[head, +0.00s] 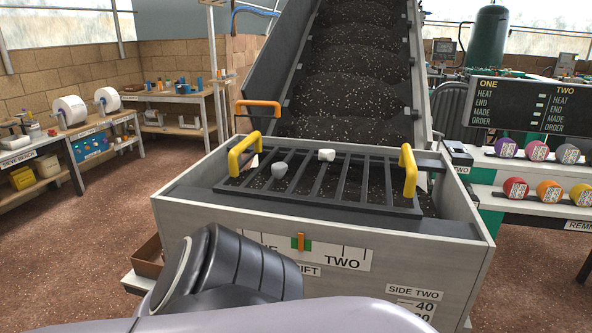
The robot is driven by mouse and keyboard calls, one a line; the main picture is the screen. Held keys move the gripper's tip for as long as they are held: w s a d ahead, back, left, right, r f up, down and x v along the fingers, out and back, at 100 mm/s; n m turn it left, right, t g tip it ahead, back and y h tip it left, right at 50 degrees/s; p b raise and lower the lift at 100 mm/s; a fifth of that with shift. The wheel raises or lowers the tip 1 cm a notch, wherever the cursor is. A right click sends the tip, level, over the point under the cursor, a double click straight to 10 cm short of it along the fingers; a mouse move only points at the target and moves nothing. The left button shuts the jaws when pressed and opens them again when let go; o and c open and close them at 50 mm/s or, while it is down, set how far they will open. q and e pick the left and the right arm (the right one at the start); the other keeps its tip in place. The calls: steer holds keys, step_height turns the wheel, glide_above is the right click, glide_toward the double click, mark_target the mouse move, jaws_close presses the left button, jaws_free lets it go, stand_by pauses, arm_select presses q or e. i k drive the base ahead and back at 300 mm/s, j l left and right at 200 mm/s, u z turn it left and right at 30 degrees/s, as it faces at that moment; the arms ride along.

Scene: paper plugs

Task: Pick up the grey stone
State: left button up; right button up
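A grey stone (279,171) rests on the bars of the dark grate (340,206), toward its left side, near the left yellow handle (240,157). A smaller white piece (326,155) lies on the bars farther back and to the right. The grate sits over dark, speckled material in a pale hopper box. A part of my own arm crosses the bottom of the head view, in front of the box. No gripper fingers show, and nothing visible touches the stone.
A second yellow handle (408,171) stands at the grate's right. The hopper walls (447,282) rise around it. An orange handle (258,107) is behind, beside the sloping conveyor (355,65). A rack of coloured rolls (515,187) stands at right. The floor at left is open.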

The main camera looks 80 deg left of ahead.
mark_target(279, 169)
steer(key=u, duration=1.3)
